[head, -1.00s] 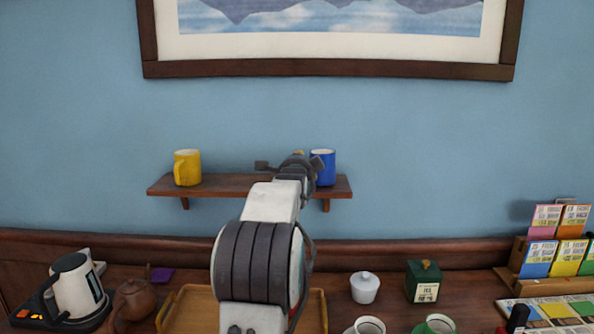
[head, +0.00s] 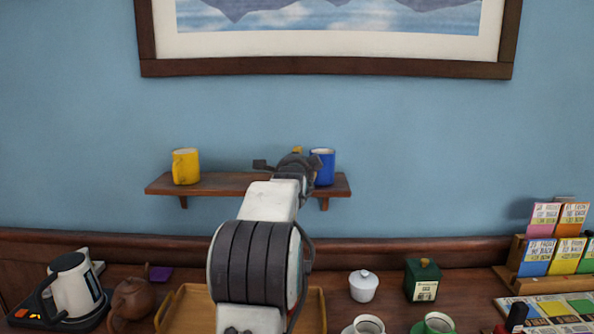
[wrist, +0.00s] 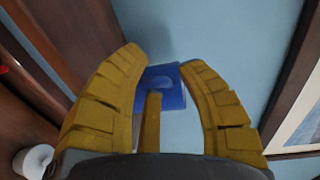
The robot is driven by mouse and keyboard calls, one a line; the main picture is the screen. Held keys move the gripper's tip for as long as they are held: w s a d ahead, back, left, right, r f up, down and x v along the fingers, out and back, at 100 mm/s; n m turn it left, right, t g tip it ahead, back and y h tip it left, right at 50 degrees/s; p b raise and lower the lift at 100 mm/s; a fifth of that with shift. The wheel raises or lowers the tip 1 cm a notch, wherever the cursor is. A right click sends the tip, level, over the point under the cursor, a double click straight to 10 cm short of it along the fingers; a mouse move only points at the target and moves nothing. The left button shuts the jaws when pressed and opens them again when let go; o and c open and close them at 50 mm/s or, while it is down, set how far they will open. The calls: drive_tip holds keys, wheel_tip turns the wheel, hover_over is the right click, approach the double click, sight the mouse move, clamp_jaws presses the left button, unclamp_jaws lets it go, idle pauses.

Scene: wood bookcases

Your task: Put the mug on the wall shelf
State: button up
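The blue mug (head: 325,165) is upright at the right end of the wooden wall shelf (head: 230,185), and its base looks to be at the shelf board. My gripper (head: 297,152) is just left of and in front of it, partly hidden by my own wrist. In the wrist view my yellow fingers (wrist: 163,62) are spread apart, with the blue mug (wrist: 172,92) between and beyond them. Finger contact with the mug is hard to make out. A yellow mug (head: 186,167) stands on the shelf's left end.
A framed picture (head: 325,70) hangs above the shelf. On the counter below are a wooden tray (head: 195,310), a kettle (head: 75,287), a teapot (head: 130,300), a white lidded pot (head: 363,286) and a green canister (head: 422,280). The shelf's middle is partly free.

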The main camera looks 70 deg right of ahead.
drive_tip(key=b+v, duration=0.4)
drive_tip(key=v, duration=0.7)
drive_tip(key=shift+a, duration=0.3)
drive_tip(key=w+a+f+n+t+y, duration=0.3)
drive_tip(key=w+a+f+n+y, duration=0.35)
drive_tip(key=w+a, duration=0.65)
drive_tip(key=w+a+f+n+y, duration=0.2)
drive_tip(key=a+f+n, duration=0.3)
drive_tip(key=a, duration=0.4)
drive_tip(key=w+a+f+n+y, duration=0.2)
drive_tip(key=w+a+f+n, duration=0.1)
drive_tip(key=a+f+n, duration=0.4)
drive_tip(key=s+a+f+n+g+y, duration=0.1)
drive_tip(key=s+a+f+n+y, duration=0.1)
drive_tip(key=a, duration=0.5)
drive_tip(key=s+a+f+n+g+y, duration=0.1)
drive_tip(key=s+a+f+n+y, duration=0.1)
drive_tip(key=s+a+f+n, duration=0.3)
drive_tip(key=s+a+f+n+g+y, duration=0.2)
drive_tip(key=s+a+f+n, duration=0.2)
drive_tip(key=a, duration=0.7)
drive_tip(key=s+n, duration=0.2)
drive_tip(key=n, duration=0.1)
